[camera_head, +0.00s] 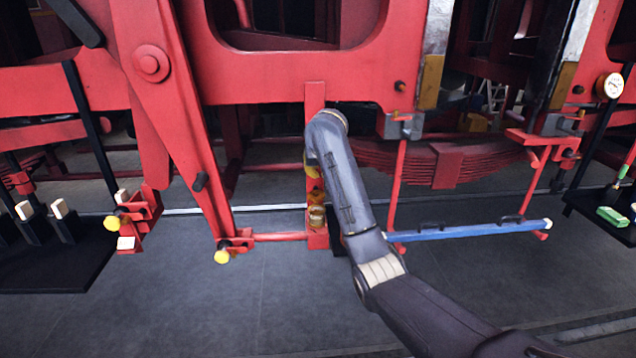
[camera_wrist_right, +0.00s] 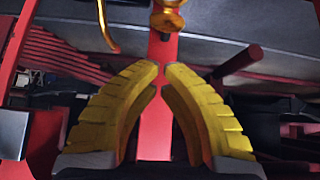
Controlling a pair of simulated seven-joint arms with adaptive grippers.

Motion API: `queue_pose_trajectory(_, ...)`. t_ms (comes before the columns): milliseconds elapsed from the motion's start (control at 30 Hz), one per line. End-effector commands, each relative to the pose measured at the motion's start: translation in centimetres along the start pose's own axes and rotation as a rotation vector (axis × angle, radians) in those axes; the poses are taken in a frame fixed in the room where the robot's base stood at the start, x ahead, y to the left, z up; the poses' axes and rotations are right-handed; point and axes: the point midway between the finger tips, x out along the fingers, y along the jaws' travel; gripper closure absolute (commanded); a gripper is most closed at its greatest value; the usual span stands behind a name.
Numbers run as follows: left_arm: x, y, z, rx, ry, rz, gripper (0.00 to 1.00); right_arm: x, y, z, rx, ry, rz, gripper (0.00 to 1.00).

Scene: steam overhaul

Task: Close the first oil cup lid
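My right gripper (camera_wrist_right: 161,68) has yellow ribbed fingers, which stand apart with a narrow gap and nothing held between them. A red upright bar lies behind that gap. A brass fitting (camera_wrist_right: 167,18), apparently an oil cup, shows beyond the fingertips at the top of the right wrist view. A curved brass piece (camera_wrist_right: 106,27) is to its left; I cannot tell whether it is the lid. In the head view a small brass cup (camera_head: 316,216) sits low on the red post, beside my right arm, which hides most of the gripper. My left gripper is not in view.
A blue bar (camera_head: 470,231) lies to the right of my right arm. A slanted red rod (camera_head: 185,130) with a yellow knob (camera_head: 222,256) stands to the left. A black shelf (camera_head: 60,270) is at far left. The floor in front is mostly clear.

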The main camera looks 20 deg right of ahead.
Motion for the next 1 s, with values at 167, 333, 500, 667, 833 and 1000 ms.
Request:
queue_pose_trajectory(167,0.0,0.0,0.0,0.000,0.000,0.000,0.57,0.8,0.1,0.0,0.027,-0.001,0.002,1.00)
queue_pose_trajectory(333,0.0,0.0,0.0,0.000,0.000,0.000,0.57,2.9,0.2,0.1,0.028,-0.002,0.005,1.00)
queue_pose_trajectory(500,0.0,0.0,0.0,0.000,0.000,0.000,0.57,5.3,0.2,0.0,0.026,-0.002,0.005,1.00)
queue_pose_trajectory(667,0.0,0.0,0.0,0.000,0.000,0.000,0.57,7.4,0.2,0.0,0.026,-0.001,0.004,1.00)
queue_pose_trajectory(833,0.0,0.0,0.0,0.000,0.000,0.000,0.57,8.9,0.1,0.0,0.027,-0.001,0.002,1.00)
queue_pose_trajectory(1000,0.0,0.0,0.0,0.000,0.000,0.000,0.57,9.8,0.0,0.0,0.025,0.000,0.002,1.00)
